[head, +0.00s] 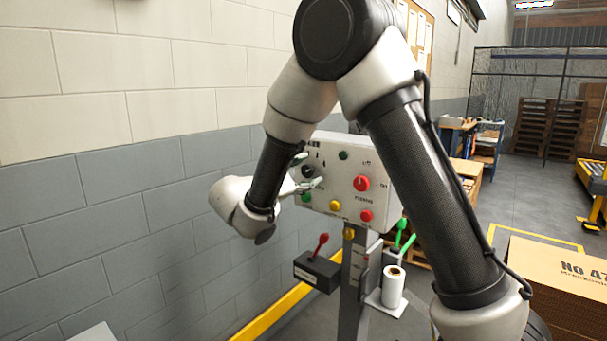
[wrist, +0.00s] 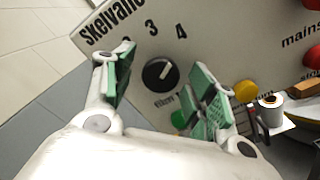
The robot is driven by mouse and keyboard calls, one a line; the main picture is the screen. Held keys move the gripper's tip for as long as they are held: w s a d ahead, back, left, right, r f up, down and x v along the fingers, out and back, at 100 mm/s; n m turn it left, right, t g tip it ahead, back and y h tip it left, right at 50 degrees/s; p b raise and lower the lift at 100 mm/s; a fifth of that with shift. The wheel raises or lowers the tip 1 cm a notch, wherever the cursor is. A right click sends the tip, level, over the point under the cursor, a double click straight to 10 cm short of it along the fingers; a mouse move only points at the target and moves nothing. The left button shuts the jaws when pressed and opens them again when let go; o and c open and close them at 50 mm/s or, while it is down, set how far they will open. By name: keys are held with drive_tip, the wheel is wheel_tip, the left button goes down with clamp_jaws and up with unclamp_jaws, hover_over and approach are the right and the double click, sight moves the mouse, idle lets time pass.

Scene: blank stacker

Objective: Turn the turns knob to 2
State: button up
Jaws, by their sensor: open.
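The turns knob (wrist: 160,73) is a round black dial on the light control panel (head: 333,205), with a white mark pointing up and to the right in the wrist view. The numbers 3 and 4 show above it; a further number to their left is partly hidden by a finger. The knob also shows in the head view (head: 308,172). My gripper (wrist: 162,76) is open, with one green-padded finger on each side of the knob. Gaps show between both pads and the knob in the wrist view; I cannot tell the depth gap.
The panel also carries a red knob (head: 361,183), a yellow button (head: 335,205), a red button (head: 366,215) and green buttons. Below are a black box with a red lever (head: 318,270) and a white roll (head: 393,286). A block wall (head: 90,200) stands at left.

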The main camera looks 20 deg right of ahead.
drive_tip(key=c, duration=1)
drive_tip(key=shift+n, duration=0.3)
drive_tip(key=n, duration=0.3)
drive_tip(key=shift+n, duration=0.4)
drive_tip(key=n, duration=0.3)
drive_tip(key=shift+n, duration=0.3)
drive_tip(key=n, duration=0.4)
drive_tip(key=shift+s+n, duration=0.1)
drive_tip(key=shift+n, duration=1.7)
